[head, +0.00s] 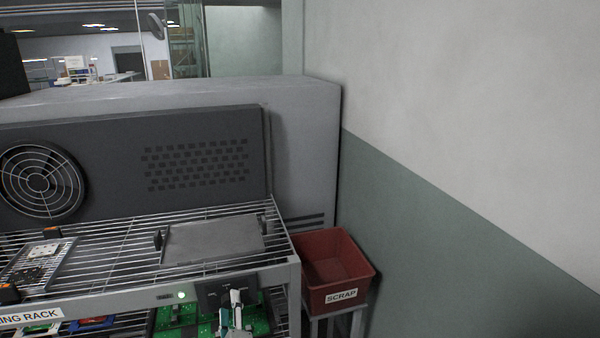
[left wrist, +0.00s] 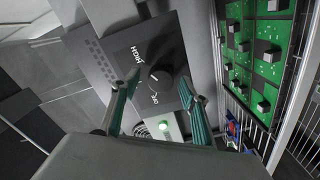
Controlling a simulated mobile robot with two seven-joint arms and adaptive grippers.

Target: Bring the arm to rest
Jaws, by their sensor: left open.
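My left gripper (head: 233,314) shows at the bottom of the head view, in front of the rack and its dark control panel (head: 212,292). In the left wrist view my left gripper (left wrist: 156,104) is open, with its two teal-lined fingers apart and nothing held between them. Beyond the fingers is the panel (left wrist: 120,50), with a dark round knob (left wrist: 160,78) and white lettering that seems to read HIGH. A gap shows between the fingers and the knob. Most of my left arm is out of the head view. My right gripper is in neither view.
The wire rack (head: 110,240) has a grey plate (head: 213,240) on top and a lit green lamp (head: 182,295) on its front. Green circuit boards (left wrist: 266,50) sit close to the right of my gripper. A red SCRAP bin (head: 335,272) stands by the wall (head: 450,210).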

